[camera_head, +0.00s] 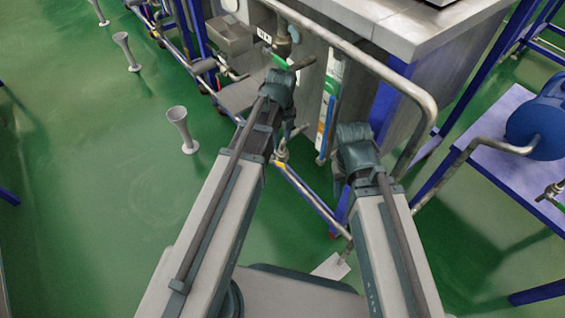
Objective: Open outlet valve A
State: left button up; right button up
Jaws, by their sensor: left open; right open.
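A pipe valve (282,42) hangs on the front of the steel machine, with a green part (279,62) and a brownish bar (302,63) just below it. I cannot read which letter marks it. My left gripper (278,88) is open, just below and in front of these parts; its fingertips are largely hidden by my own wrist, so contact cannot be told. A second small valve-like fitting (282,155) shows lower down, below my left gripper. My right gripper (353,152) is open, to the right and lower, apart from the valve.
A bent steel pipe (402,82) runs around the machine's corner close to my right gripper. A steel box (230,36) stands left of the valve. Blue frames and a blue tank (540,122) are at the right. Green floor (90,190) at the left holds grey posts (181,128).

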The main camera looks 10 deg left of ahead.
aim_at(281, 163)
pick_arm(q)
notch_tip(281, 163, down, 14)
jog(key=b, duration=1.3)
jog(key=shift+r, duration=0.25)
grip_shut()
dwell(0.5)
